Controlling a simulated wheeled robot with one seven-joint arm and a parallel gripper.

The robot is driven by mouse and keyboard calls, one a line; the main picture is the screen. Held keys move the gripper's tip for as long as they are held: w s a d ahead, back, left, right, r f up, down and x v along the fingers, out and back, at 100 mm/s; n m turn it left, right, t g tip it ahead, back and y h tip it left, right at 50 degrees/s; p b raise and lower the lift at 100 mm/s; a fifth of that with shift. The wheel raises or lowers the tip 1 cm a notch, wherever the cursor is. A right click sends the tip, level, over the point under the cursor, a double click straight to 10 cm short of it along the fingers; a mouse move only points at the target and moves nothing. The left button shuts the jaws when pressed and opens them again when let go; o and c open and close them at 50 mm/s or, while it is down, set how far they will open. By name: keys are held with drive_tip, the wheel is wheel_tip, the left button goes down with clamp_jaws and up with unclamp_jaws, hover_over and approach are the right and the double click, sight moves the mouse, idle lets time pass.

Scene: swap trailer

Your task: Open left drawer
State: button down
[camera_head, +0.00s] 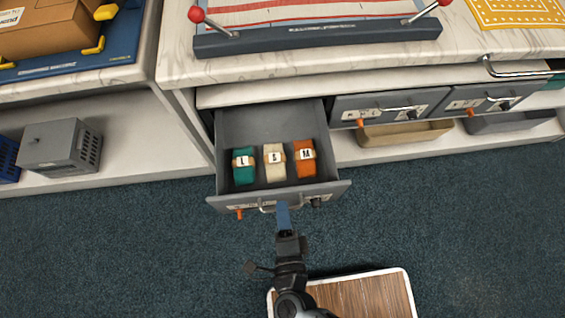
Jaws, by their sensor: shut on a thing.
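The left drawer (265,124) is grey and pulled well out from under the marble-look counter. Its front (239,202) carries a metal bar handle (266,208), an orange tab and a dark knob. Inside lie a teal bundle marked L (243,177), a cream bundle marked S (275,173) and an orange bundle marked M (306,171). My gripper (283,211) is at the middle of the drawer front, shut on the handle. The blue finger hides part of the handle, and the exact contact is too small to see.
Two grey drawers (388,102) (492,96) to the right are shut. Tan (404,134) and grey (510,122) bins sit below them. A grey box (60,147) stands on the left shelf. A wood-topped platform (365,297) is near the bottom. Blue carpet lies clear on both sides.

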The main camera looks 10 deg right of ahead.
drive_tip(key=c, duration=1.2)
unclamp_jaws()
drive_tip(key=v, duration=0.7)
drive_tip(key=shift+s+b, duration=0.35)
drive_tip(key=shift+s, duration=0.05)
